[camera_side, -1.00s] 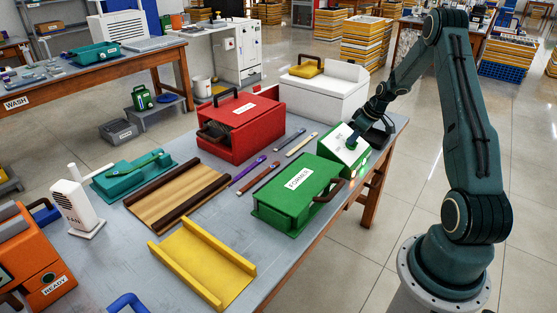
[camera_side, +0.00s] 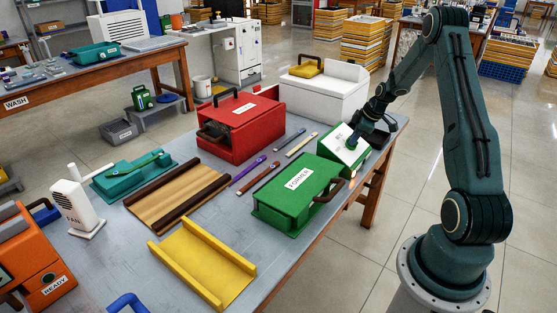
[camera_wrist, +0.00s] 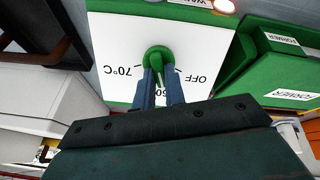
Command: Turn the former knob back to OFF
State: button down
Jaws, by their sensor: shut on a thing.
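The green former knob (camera_wrist: 158,58) sits on a white dial panel (camera_wrist: 112,42) printed 70°C at left, OFF at right, and a partly covered 60 below. My gripper (camera_wrist: 160,84) is shut on the knob, its two blue-grey fingers on either side of it. The fingers hide much of the knob, and I cannot tell exactly which mark it points to. In the side view the green control box (camera_side: 330,149) stands at the table's right end, with my gripper (camera_side: 352,142) on its sloped white panel. The green FORMER box (camera_side: 280,205) is in front of it.
A lit lamp (camera_wrist: 224,5) shows at the panel's edge. A white box (camera_side: 340,88) and a red box (camera_side: 240,125) stand behind and left. A yellow tray (camera_side: 200,262) lies at the front.

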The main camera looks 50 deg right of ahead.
jog(key=n, duration=0.5)
jog(key=shift+s+a+n, duration=0.15)
jog(key=shift+n, duration=0.15)
jog(key=shift+s+a+n, duration=0.1)
jog(key=shift+n, duration=2.1)
jog(key=c, duration=1.5)
grip_release()
jog(key=shift+f, duration=0.1)
jog(key=shift+o, duration=0.2)
jog(key=shift+s, duration=0.1)
jog(key=v, duration=1.3)
jog(key=shift+s+a+r, duration=0.3)
jog(key=shift+a, duration=0.05)
